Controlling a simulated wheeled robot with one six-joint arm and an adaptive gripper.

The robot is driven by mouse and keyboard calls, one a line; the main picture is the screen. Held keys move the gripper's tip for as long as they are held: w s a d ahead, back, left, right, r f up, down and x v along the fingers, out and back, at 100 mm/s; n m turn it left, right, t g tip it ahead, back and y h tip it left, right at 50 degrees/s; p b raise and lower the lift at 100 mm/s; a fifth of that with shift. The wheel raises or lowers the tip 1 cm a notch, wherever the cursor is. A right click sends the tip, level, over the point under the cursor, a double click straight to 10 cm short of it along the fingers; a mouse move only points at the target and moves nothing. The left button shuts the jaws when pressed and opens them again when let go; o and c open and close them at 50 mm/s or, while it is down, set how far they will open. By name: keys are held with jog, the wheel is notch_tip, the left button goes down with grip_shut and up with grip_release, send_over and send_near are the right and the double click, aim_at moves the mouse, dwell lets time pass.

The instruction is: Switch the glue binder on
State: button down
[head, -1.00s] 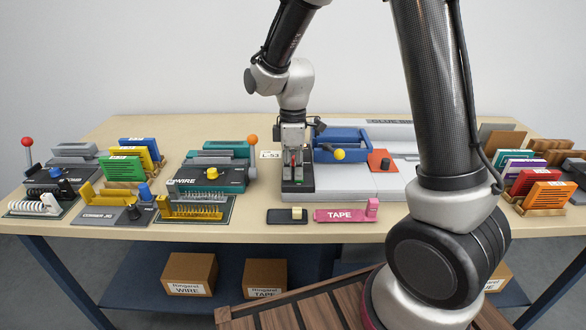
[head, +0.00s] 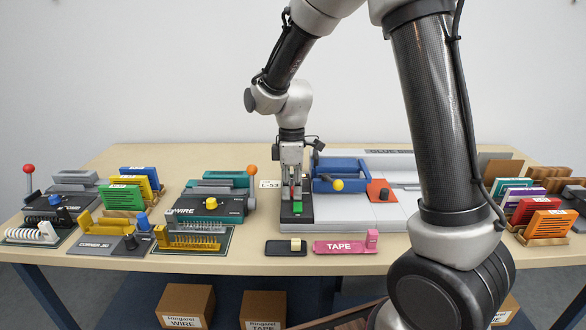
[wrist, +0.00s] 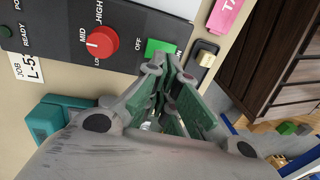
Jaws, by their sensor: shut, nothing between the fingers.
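The glue binder (head: 385,211) is a pale grey machine at the back middle of the table, with a blue clamp and a black control panel on its left end. In the wrist view, the panel (wrist: 120,62) has a red dial (wrist: 102,43) marked HIGH, MID and LOW. A bright green rocker switch (wrist: 161,47) sits beside the word OFF. My gripper (wrist: 170,68) is shut and empty, its tips close to the switch; I cannot tell whether they touch it. In the head view, my gripper (head: 294,198) points down over the panel, hiding part of it.
A job card L-53 (head: 270,184) lies left of the binder. The wire binder (head: 208,206) stands farther left. A pink tape piece (head: 340,247) and a small black box with a cream switch (head: 286,247) lie in front.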

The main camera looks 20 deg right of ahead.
aim_at(292, 211)
notch_tip(292, 211, up, 12)
jog(key=s, duration=0.1)
jog(key=shift+s+a+f, duration=0.2)
jog(key=shift+a, duration=0.05)
jog(key=s+d+r+m+t, duration=0.2)
jog(key=s+d+m+t, duration=0.1)
jog(key=s+d+m, duration=0.4)
jog(key=s+d+r+m+t, duration=0.2)
jog(key=s+d+m, duration=0.5)
jog(key=s, duration=0.6)
jog(key=d, duration=0.2)
jog(key=shift+d+r+t, duration=0.3)
jog(key=shift+r+t, duration=0.1)
